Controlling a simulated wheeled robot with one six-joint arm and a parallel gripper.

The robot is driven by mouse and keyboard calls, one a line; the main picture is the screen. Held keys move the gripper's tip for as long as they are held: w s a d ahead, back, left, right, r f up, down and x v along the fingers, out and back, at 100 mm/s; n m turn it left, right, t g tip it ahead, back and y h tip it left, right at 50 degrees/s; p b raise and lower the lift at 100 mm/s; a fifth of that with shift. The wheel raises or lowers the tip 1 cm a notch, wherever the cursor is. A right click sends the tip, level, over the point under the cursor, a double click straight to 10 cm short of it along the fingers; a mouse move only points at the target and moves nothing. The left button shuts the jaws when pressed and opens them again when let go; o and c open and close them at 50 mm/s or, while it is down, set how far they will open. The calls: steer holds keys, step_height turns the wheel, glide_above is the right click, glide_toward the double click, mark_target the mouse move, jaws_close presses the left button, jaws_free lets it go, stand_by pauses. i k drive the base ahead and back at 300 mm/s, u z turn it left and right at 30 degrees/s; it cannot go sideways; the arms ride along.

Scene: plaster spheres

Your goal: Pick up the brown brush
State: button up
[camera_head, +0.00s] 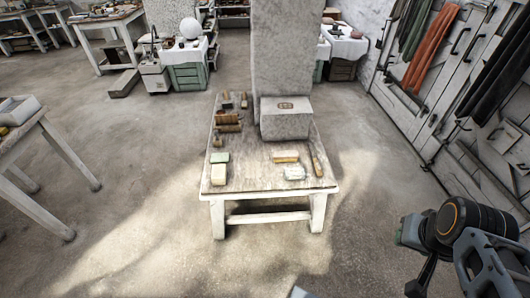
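The low worktable (255,183) stands ahead of me with several small tools on it. A brown, brush-like piece (229,128) lies along its left side, with a similar brown piece (228,118) just behind it. My arm shows at the lower right, well apart from the table. I cannot make out my gripper's fingers.
Another table (30,125) stands left, cabinets (450,100) right. The floor in front is clear.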

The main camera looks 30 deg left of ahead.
mark_target(283, 156)
steer(key=k, duration=0.6)
steer(key=u, duration=0.7)
steer(key=i, duration=1.2)
steer(key=u, duration=0.75)
steer(key=i, duration=0.9)
steer(key=u, duration=0.05)
